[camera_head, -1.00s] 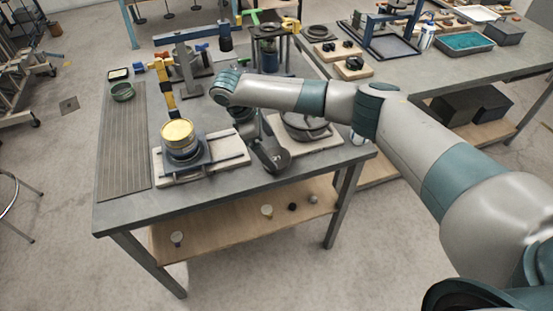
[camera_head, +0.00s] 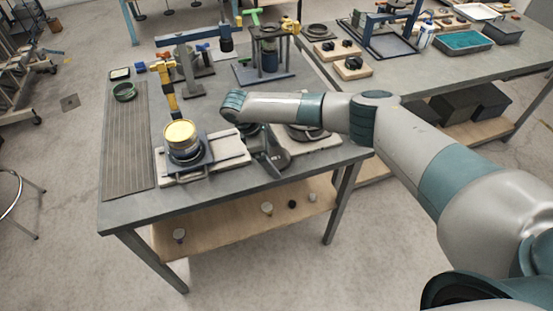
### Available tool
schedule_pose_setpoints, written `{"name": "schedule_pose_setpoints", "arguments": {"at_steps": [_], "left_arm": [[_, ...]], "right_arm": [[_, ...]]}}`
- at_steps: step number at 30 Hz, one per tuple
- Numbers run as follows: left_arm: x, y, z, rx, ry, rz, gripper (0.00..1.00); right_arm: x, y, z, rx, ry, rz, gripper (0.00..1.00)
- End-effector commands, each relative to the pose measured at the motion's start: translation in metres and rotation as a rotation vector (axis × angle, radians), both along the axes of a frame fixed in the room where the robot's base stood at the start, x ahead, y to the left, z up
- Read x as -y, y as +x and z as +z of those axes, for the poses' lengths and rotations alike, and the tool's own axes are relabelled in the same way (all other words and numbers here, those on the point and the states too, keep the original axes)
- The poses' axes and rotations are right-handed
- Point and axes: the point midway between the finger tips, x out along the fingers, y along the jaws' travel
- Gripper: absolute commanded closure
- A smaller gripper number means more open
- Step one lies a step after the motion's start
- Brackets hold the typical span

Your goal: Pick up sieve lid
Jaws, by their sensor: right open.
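The sieve lid (camera_head: 180,132) is a round yellow-gold disc on top of a short brass-coloured sieve stack (camera_head: 183,148). The stack stands upright on a dark plate over a pale board at the front left of the table. My right arm reaches in from the right, and its wrist is bent down. My right gripper (camera_head: 272,160) is a dark shape below the wrist, right of the sieve stack and apart from it. It is open; its fingertips are hard to make out, and nothing shows in it. My left gripper is not in view.
A yellow-handled lever frame (camera_head: 168,90) stands just behind the sieve. A pale board with a round dark piece (camera_head: 305,132) lies right, partly behind my arm. More fixtures fill the table's back.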

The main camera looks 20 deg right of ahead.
Motion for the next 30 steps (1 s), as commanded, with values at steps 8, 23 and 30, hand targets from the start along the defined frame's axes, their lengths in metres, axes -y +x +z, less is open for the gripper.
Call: {"name": "schedule_pose_setpoints", "arguments": {"at_steps": [8, 23, 30], "left_arm": [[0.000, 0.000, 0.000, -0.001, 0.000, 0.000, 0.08], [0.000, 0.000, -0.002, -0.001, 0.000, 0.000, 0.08], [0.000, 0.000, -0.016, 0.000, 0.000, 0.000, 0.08]], "right_arm": [[0.000, 0.000, 0.000, 0.000, 0.000, 0.000, 0.32], [0.000, 0.001, 0.004, 0.002, 0.001, 0.000, 0.57], [0.000, 0.001, 0.024, 0.003, 0.002, 0.000, 0.57]]}}
